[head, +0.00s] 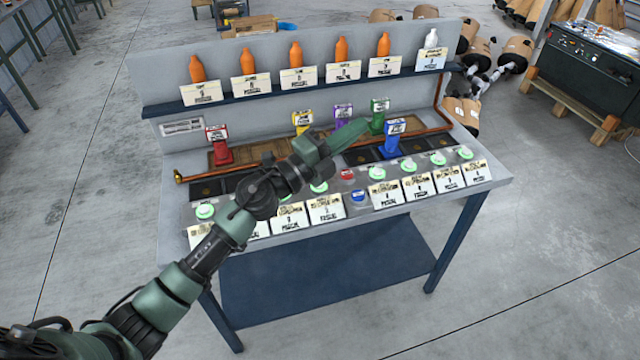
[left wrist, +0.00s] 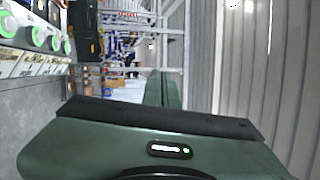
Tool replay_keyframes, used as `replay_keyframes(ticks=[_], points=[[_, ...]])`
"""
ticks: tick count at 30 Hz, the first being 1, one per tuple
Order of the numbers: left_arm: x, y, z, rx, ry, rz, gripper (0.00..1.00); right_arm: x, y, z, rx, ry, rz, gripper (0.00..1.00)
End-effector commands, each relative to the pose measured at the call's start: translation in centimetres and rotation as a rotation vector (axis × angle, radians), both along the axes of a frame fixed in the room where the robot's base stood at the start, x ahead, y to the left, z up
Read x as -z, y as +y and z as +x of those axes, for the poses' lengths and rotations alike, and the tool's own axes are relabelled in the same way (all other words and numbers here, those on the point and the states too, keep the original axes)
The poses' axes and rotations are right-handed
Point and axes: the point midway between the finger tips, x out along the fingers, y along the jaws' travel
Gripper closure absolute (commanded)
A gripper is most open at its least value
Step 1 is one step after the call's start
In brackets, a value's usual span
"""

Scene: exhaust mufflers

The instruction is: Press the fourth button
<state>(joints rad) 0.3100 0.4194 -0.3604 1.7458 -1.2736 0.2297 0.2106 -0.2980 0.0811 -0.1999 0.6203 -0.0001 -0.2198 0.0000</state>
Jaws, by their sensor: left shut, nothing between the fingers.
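A row of pale green round buttons runs along the front of the workbench, each behind a white label card. A left-end button (head: 205,211), a middle one (head: 319,187) and several right-hand ones, such as this button (head: 408,166), show in the head view. My left arm hides part of the row, so I cannot tell which button is the fourth. Several green buttons (left wrist: 38,35) also show at the left wrist view's upper left. My left gripper (head: 357,127) is shut and empty, above the bench and pointing right; its green fingers (left wrist: 165,90) show in the wrist view.
Red (head: 219,144), yellow (head: 302,122), purple (head: 343,112), green (head: 379,114) and blue (head: 393,136) stands rise behind the row. Orange bottles (head: 296,54) and a white one (head: 431,39) line the shelf.

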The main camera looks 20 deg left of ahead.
Motion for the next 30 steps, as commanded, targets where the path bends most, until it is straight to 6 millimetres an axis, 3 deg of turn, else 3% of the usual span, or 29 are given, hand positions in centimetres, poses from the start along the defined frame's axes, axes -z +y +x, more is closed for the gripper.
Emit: replay_keyframes(ticks=[4, 7, 12, 15, 21, 30], points=[[1.7, -1.7, 1.4, 0.152, -0.042, 0.349, 1.0, 0.0, 0.0, 0.0, 0.0, 0.0, 0.0, 0.22], [4.0, -0.8, 2.5, 0.227, -0.014, 0.589, 1.0, 0.0, 0.0, -0.1, 0.0, 0.001, 0.001, 0.22], [7.6, 4.0, 4.2, 0.29, 0.105, 0.936, 1.0, 0.0, 0.0, -0.1, 0.0, 0.001, 0.001, 0.22], [8.7, 6.9, 4.7, 0.298, 0.18, 1.066, 1.0, 0.0, 0.1, -0.2, 0.0, 0.002, 0.001, 0.22], [9.5, 9.8, 4.9, 0.301, 0.259, 1.176, 1.0, 0.0, 0.1, -0.2, 0.0, 0.002, 0.002, 0.22], [9.6, 10.1, 4.9, 0.301, 0.267, 1.185, 1.0, 0.1, 0.2, -0.2, 0.001, 0.003, 0.003, 0.22]])
